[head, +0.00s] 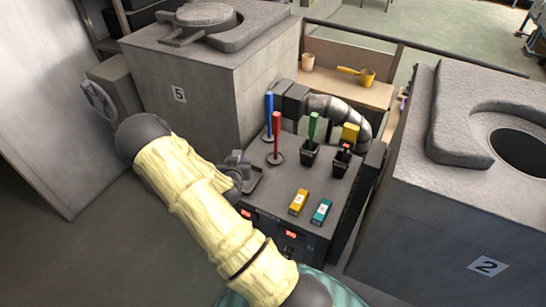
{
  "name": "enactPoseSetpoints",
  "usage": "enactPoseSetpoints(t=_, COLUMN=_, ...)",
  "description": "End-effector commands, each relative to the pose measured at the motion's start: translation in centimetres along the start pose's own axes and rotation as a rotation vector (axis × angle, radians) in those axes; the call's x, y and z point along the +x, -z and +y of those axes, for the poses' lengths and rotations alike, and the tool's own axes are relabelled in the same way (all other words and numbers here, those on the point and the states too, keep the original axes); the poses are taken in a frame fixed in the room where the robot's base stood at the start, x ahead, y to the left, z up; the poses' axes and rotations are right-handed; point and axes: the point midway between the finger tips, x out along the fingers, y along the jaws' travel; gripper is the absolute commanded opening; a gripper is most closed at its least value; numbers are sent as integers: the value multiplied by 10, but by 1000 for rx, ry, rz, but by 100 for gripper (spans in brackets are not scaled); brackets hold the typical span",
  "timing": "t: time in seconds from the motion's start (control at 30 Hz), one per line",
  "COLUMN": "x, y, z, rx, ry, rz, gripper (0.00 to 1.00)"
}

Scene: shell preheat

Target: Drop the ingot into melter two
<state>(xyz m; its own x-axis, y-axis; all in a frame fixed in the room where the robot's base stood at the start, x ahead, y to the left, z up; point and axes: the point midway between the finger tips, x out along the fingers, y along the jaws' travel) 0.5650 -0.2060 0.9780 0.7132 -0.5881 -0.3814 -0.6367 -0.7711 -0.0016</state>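Melter two is the large grey block (440,215) at the right, with a white "2" label (487,266) on its front. A dark round opening (522,150) shows uncovered in its top. My gripper (240,162) is at the end of my yellow-sleeved arm, by the left edge of the dark console. It is over or beside a small dark tray (257,182). The gripper is small and grey, and I cannot tell whether its fingers are apart or hold something. I cannot make out an ingot for certain.
The console (270,186) carries yellow (298,202) and teal (321,212) blocks, upright blue (269,115) and red (277,135) pieces, and dark cups. A bent pipe (335,108) runs behind. Block "5" (185,70) stands at the left. A narrow gap separates console and melter two.

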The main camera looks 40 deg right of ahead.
Motion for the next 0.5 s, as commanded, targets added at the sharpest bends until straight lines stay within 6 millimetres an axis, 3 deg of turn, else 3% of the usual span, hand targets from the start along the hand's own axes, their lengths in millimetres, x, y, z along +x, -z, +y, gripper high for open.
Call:
enactPoseSetpoints(t=0.03, x=-11, y=27, z=-16, rx=-20, ry=68, rz=6, gripper=3)
enactPoseSetpoints(t=0.3, x=-58, y=112, z=-96, rx=-170, ry=430, rz=10, gripper=3)
enactPoseSetpoints(t=0.5, x=-105, y=182, z=-139, rx=-275, ry=672, rz=15, gripper=3)
